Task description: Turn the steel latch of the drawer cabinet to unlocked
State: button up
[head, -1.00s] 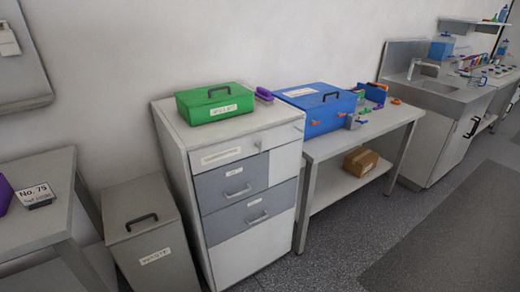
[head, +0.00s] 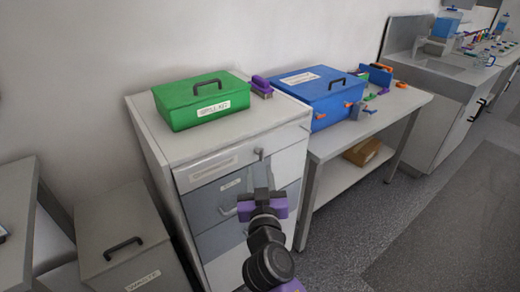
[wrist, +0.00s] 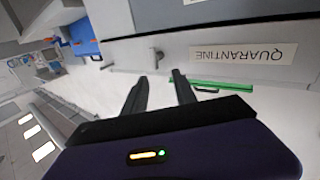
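The drawer cabinet (head: 182,152) stands in the middle of the head view, with a grey upper drawer and a white top. Its small steel latch (head: 259,153) sits on the front near the top edge, right of the label; its exact angle is too small to tell. My gripper (head: 263,192) is in front of the cabinet, just below the latch in the head view. In the wrist view, which is upside down, the latch (wrist: 158,58) shows beyond and between the fingertips of my gripper (wrist: 159,76). The fingers are apart with nothing between them.
A green box (head: 203,103) and a purple item (head: 261,87) rest on the cabinet top. A blue case (head: 315,97) lies on the bench to the right. A grey waste bin (head: 122,235) stands close on the left. Floor is clear at the right.

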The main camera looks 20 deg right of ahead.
aim_at(262, 154)
jog(key=shift+m+h, duration=0.3)
jog(key=shift+m, duration=0.2)
jog(key=shift+d+f+p+x, duration=0.1)
jog(key=shift+d+p+x, duration=0.15)
jog(key=shift+x, duration=1.65)
jog(key=shift+d+f+p+x, duration=0.15)
jog(key=shift+p+x, duration=0.2)
jog(key=shift+x, duration=1.6)
jog(key=shift+s, duration=0.15)
grip_shut()
